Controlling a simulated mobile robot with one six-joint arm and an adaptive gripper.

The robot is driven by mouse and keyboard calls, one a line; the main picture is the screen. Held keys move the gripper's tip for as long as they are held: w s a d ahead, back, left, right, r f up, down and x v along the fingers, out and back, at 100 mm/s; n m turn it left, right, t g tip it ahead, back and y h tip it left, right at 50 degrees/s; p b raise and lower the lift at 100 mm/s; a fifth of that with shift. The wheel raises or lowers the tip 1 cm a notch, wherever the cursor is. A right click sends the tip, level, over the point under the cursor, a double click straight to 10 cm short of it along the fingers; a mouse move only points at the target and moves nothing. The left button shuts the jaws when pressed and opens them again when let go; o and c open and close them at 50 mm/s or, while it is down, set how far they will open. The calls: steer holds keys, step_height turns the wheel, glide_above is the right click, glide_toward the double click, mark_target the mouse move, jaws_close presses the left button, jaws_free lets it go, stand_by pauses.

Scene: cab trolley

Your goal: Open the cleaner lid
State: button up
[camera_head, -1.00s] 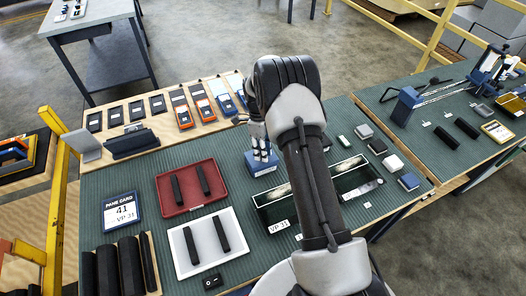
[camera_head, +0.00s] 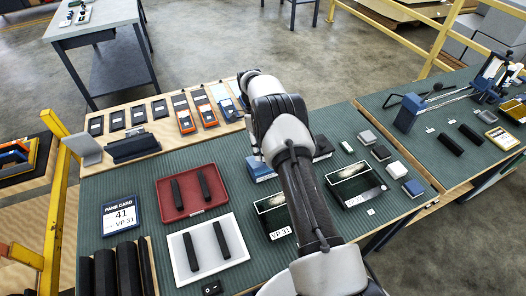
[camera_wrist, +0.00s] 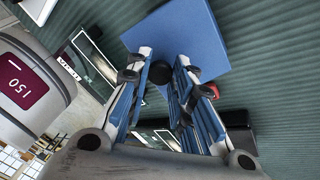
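A blue box-like thing (camera_head: 258,170) stands on the green mat behind my arm in the head view, mostly hidden. I take it to be the cleaner. In the wrist view its flat square blue top (camera_wrist: 205,40) lies beyond my fingers, with a small dark round knob (camera_wrist: 157,73) on it. My gripper (camera_wrist: 163,62) points at this top, its two fingers apart on either side of the knob. I cannot tell whether they touch it. No gap under the lid can be seen. In the head view my arm hides most of the gripper.
A red tray (camera_head: 206,208) and a white tray (camera_head: 233,261), each with dark bars, lie left of my arm. An open dark box (camera_head: 372,194) lies right of it. A wooden shelf with several handheld devices (camera_head: 208,117) runs behind. Small blocks (camera_head: 396,168) stand at the right.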

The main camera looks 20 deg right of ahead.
steer(key=o, duration=0.5)
steer(key=shift+c, duration=0.2)
step_height(320, 180, up, 10)
stand_by(0.4)
stand_by(0.4)
